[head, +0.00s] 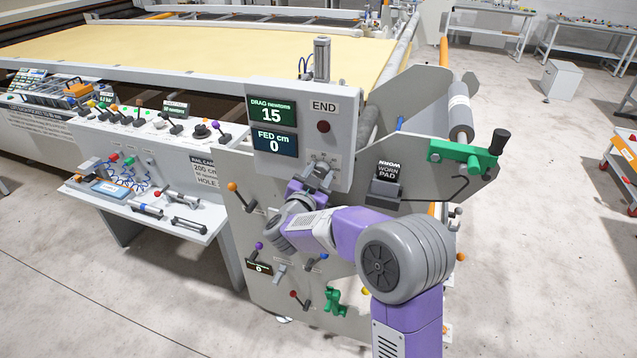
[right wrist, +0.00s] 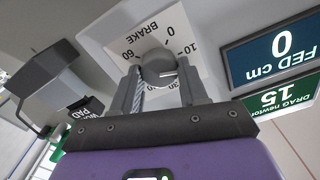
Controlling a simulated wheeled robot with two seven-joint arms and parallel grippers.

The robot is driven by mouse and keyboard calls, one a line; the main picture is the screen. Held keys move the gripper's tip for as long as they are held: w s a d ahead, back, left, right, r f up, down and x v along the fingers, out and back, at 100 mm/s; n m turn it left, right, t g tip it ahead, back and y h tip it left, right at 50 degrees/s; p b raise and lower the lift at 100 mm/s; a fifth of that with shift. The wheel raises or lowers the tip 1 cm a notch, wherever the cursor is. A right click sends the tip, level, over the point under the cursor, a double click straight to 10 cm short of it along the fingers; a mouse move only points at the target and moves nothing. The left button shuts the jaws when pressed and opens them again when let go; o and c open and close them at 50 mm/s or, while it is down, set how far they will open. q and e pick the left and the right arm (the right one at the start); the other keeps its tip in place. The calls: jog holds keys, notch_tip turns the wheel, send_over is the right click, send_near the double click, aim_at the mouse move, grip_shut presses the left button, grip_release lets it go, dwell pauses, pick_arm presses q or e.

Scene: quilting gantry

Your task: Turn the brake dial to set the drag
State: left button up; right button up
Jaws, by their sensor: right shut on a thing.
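The brake dial (right wrist: 158,66) is a grey round knob on a white scale plate (right wrist: 126,47) marked BRAKE with numbers from 0 to 60. My right gripper (right wrist: 160,85) is shut on the dial, one finger on each side; the fingers hide part of the scale. In the head view my right gripper (head: 318,173) reaches the dial at the bottom of the grey control panel (head: 340,135). The green display (head: 271,110) reads DRAG newtons 15. The blue display (head: 275,143) below reads FED cm 0. My left gripper is not in view.
A dark red button (head: 323,126) under END is above the dial. A WORN PAD holder (head: 385,188) is to the right, near a green crank (head: 468,153). Several levers and knobs sit on the panel below. A tool shelf (head: 150,200) is at left.

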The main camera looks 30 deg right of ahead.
jog(key=m+b, duration=0.3)
jog(key=shift+f+m, duration=0.25)
jog(key=shift+m, duration=0.15)
jog(key=m+b, duration=0.3)
jog(key=shift+m, duration=0.3)
jog(key=m+b, duration=0.3)
jog(key=shift+m+b, duration=0.75)
jog(key=shift+m, duration=0.25)
jog(key=shift+r, duration=0.1)
jog(key=o, duration=1.1)
jog(key=shift+c, duration=0.2)
jog(key=shift+s, duration=0.1)
